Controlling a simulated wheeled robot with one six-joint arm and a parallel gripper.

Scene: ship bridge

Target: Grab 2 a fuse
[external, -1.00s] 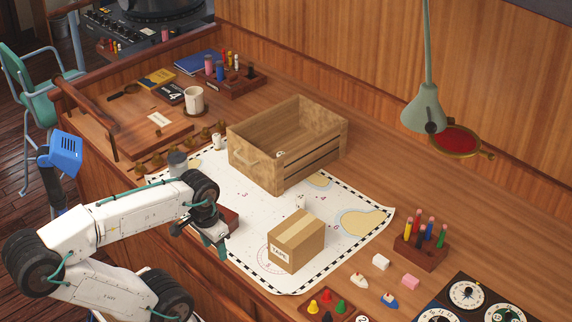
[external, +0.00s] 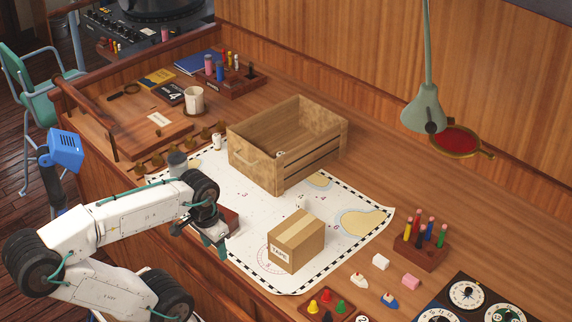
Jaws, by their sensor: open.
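Which thing is a fuse is not certain. Small white cylinders that may be fuses show in several places. One (external: 217,142) stands left of the wooden crate (external: 262,172), one (external: 280,154) lies inside the crate, and one (external: 300,202) shows partly behind the cardboard box (external: 290,250). My gripper (external: 214,246) points down over the near left edge of the chart. It is open, and no object shows between its fingers. A dark red block or box (external: 230,216) is beside it, partly hidden by my arm.
The chart (external: 340,245) lies under the crate and cardboard box. A lamp (external: 424,108) hangs at upper right. A mug (external: 194,99) and books stand at back left.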

